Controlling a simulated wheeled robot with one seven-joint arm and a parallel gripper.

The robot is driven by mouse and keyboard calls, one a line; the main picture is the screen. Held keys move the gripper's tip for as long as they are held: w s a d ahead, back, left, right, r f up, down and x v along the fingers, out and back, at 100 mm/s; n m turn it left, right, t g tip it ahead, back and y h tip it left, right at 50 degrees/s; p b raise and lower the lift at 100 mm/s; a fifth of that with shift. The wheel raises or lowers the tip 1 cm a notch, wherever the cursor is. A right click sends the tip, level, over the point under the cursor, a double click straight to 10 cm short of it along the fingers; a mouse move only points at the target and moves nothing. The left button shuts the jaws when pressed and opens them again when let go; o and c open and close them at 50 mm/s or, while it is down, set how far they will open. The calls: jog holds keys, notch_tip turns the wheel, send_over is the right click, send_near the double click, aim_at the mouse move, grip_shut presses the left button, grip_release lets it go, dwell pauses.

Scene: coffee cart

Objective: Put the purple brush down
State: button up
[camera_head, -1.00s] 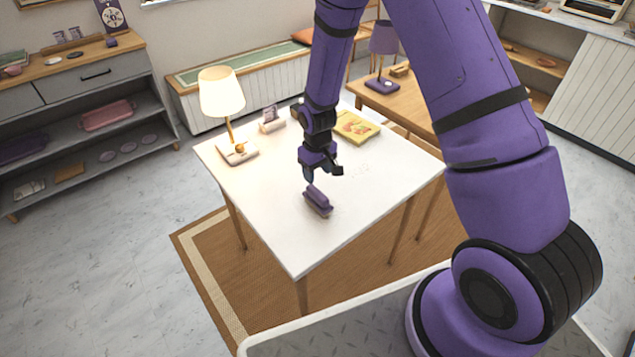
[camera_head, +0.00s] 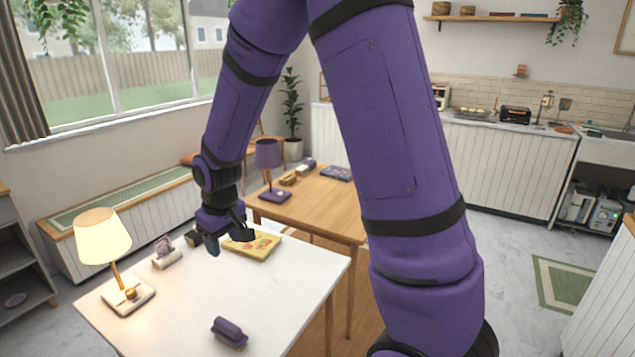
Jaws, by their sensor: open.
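The purple brush (camera_head: 229,332) lies on the white table (camera_head: 185,318), near the bottom of the view. My gripper (camera_head: 229,246) is open and empty above the table. It is apart from the brush, higher and farther back toward the yellow book. Nothing is between its fingers that I can see.
A lit lamp (camera_head: 101,240) stands at the table's left, with a small card holder (camera_head: 166,253) behind it. A yellow book (camera_head: 252,245) lies at the back edge. A wooden table (camera_head: 325,208) with a purple lamp (camera_head: 268,157) stands behind. The table's middle is clear.

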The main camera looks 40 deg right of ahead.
jog(key=s+d+r+m+t, duration=0.1)
jog(key=s+r, duration=0.4)
jog(key=r, duration=0.3)
jog(key=s+d+r+t, duration=0.1)
jog(key=s+d+r, duration=0.1)
jog(key=s+r, duration=0.75)
jog(key=s, duration=0.4)
jog(key=s+d+r+m+t, duration=0.1)
jog(key=s+r, duration=0.3)
jog(key=s, duration=0.3)
jog(key=shift+s+d+r+m+t, duration=0.2)
jog(key=shift+s+m+t, duration=0.1)
jog(key=shift+s, duration=0.1)
